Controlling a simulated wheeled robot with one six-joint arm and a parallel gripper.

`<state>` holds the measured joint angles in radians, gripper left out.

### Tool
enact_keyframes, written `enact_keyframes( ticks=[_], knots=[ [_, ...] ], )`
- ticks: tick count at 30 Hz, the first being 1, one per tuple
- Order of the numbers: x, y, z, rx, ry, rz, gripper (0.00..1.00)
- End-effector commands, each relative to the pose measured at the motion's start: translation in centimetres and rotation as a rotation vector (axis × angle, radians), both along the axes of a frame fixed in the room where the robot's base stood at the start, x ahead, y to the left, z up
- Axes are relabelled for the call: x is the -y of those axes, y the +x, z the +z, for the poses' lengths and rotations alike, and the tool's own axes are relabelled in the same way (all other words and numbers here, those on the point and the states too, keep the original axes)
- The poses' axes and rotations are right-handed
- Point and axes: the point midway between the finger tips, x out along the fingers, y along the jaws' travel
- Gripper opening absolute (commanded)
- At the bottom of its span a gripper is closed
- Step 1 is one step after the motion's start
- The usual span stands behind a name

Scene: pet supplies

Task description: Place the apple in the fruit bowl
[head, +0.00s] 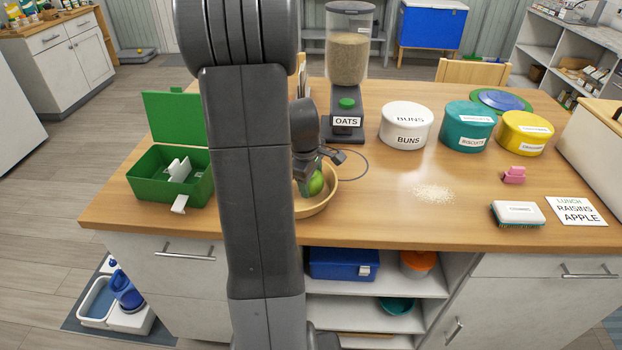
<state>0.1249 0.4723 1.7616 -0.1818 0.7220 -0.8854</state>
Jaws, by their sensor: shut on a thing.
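The green apple (316,184) is at the wooden fruit bowl (325,203), near the middle of the counter. My gripper (312,173) is shut on the apple, low over the bowl or inside its rim. My own arm stands upright in front and hides the left part of the bowl and part of the gripper. I cannot tell whether the apple touches the bowl's bottom.
An open green lunch box (150,192) stands left of my arm. An oats dispenser (345,100) stands behind the bowl. White (405,128), teal (467,130) and yellow (525,135) tubs, spilled oats (433,192), a brush (518,212) and a note card (577,211) are right.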

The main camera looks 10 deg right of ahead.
Motion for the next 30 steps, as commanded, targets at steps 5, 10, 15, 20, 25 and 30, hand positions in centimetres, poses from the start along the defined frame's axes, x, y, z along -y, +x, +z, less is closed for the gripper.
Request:
enact_keyframes(
  ticks=[5, 10, 15, 20, 25, 30],
  knots=[
    [0.0, 0.0, -0.3, 0.000, 0.000, 0.000, 0.72],
    [0.0, 0.0, -0.2, 0.000, 0.000, 0.000, 0.80],
    [0.0, 0.0, -0.1, 0.000, 0.000, 0.000, 0.80],
    [-0.2, -0.1, 1.1, 0.004, 0.000, 0.000, 0.80],
    [-0.6, -0.6, 4.3, 0.006, 0.000, 0.001, 0.80],
    [-1.1, -1.3, 7.9, 0.006, -0.001, 0.000, 0.80]
  ],
)
